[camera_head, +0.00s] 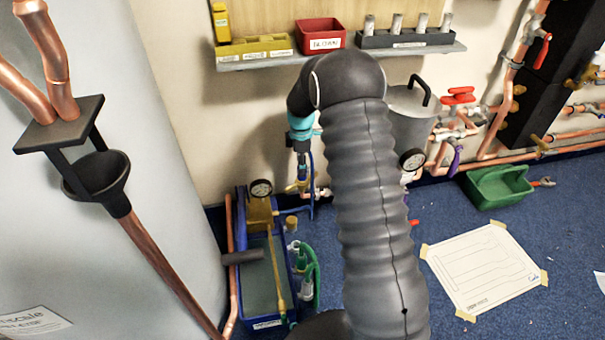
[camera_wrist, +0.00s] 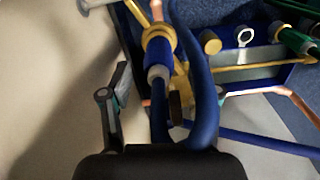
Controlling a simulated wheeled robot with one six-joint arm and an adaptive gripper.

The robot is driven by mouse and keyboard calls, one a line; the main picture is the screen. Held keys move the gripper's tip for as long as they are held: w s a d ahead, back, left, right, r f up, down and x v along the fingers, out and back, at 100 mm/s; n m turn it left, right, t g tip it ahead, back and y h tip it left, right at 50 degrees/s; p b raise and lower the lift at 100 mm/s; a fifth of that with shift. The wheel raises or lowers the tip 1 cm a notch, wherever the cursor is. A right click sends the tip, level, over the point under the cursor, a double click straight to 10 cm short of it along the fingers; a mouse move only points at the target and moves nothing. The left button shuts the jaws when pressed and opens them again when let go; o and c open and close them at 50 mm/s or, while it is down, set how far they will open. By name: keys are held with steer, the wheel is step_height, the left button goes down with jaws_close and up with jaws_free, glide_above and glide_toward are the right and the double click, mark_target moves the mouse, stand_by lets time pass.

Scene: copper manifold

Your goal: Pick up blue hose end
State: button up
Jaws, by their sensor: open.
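In the wrist view a blue hose (camera_wrist: 204,80) runs down past my gripper (camera_wrist: 145,102). Beside it, a blue collar (camera_wrist: 159,55) with a brass ring at its far side leads to a second stretch of blue hose, which passes between my fingers. I cannot tell for sure which piece is the hose end. My gripper is open, with one finger to the left of the collared piece and the other partly hidden near the hose. In the head view a blue hose (camera_head: 311,182) hangs by the wall below my wrist, and my arm hides part of that area.
A blue tray (camera_head: 285,250) with a gauge and green hoses lies on the floor. A shelf (camera_head: 340,56) with bins is above. A grey canister (camera_head: 409,118) and copper pipes with red valves (camera_head: 457,95) stand right. Blue carpet is clear around a taped sheet (camera_head: 484,268).

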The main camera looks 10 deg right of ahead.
step_height(320, 180, down, 4)
steer(key=shift+d+r, duration=0.1)
steer(key=shift+r, duration=0.15)
jaws_close()
steer(key=shift+r, duration=0.15)
steer(key=shift+w+r, duration=0.1)
steer(key=shift+r, duration=0.45)
step_height(320, 180, up, 2)
steer(key=shift+r, duration=0.1)
steer(key=s, duration=1.8)
steer(key=shift+b, duration=0.35)
steer(key=shift+r, duration=0.1)
